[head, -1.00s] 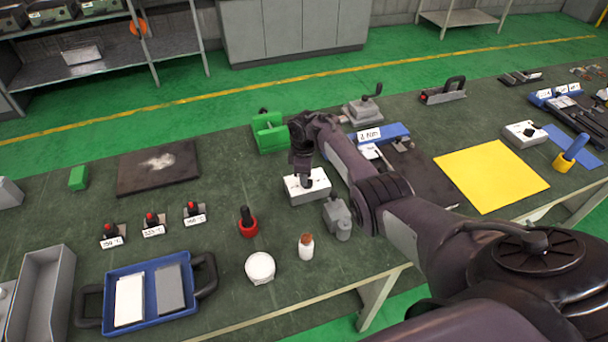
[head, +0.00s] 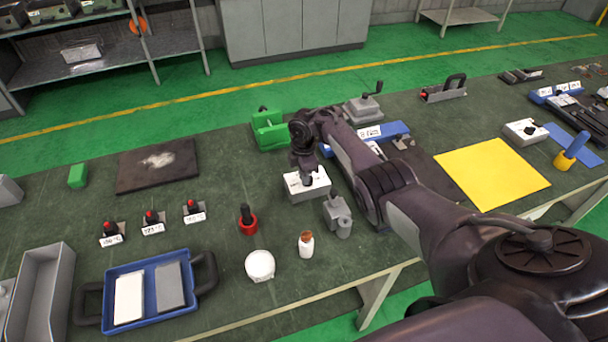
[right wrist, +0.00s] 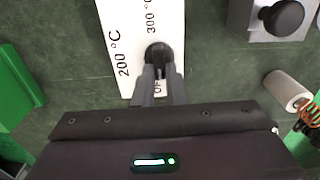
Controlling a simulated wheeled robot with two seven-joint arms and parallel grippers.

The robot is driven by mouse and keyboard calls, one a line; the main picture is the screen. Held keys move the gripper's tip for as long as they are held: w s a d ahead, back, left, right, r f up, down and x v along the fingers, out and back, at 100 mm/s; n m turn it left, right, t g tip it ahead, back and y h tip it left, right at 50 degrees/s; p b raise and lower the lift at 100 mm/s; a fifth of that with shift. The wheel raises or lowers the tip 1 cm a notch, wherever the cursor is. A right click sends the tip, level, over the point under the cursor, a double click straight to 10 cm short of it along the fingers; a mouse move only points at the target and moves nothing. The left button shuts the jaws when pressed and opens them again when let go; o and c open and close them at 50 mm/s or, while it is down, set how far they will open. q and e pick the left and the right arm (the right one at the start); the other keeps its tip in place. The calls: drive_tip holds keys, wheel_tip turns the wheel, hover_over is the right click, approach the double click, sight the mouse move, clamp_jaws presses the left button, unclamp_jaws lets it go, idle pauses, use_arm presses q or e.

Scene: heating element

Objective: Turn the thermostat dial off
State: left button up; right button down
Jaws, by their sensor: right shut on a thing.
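The thermostat is a white-topped box (head: 316,188) on the green bench in the head view. In the right wrist view its white face (right wrist: 122,30) carries the labels 200 °C, 300 °C and a partly covered OFF. The black dial (right wrist: 158,52) sits near the OFF and 300 °C labels. My right gripper (right wrist: 159,72) is shut on the dial, its fingers reaching it from below in that view. In the head view my right gripper (head: 307,178) points down onto the box. Where the dial's pointer aims is hidden by the fingers. My left gripper is not in view.
A grey device with a black knob (right wrist: 282,17) stands close to the right of the thermostat. A green block (head: 269,130) is behind. Bench left of the thermostat is partly clear.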

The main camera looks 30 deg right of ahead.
drive_tip(key=c, duration=1.5)
unclamp_jaws()
wheel_tip(320, 180, up, 8)
drive_tip(key=shift+f+p, duration=0.1)
drive_tip(key=shift+p, duration=0.5)
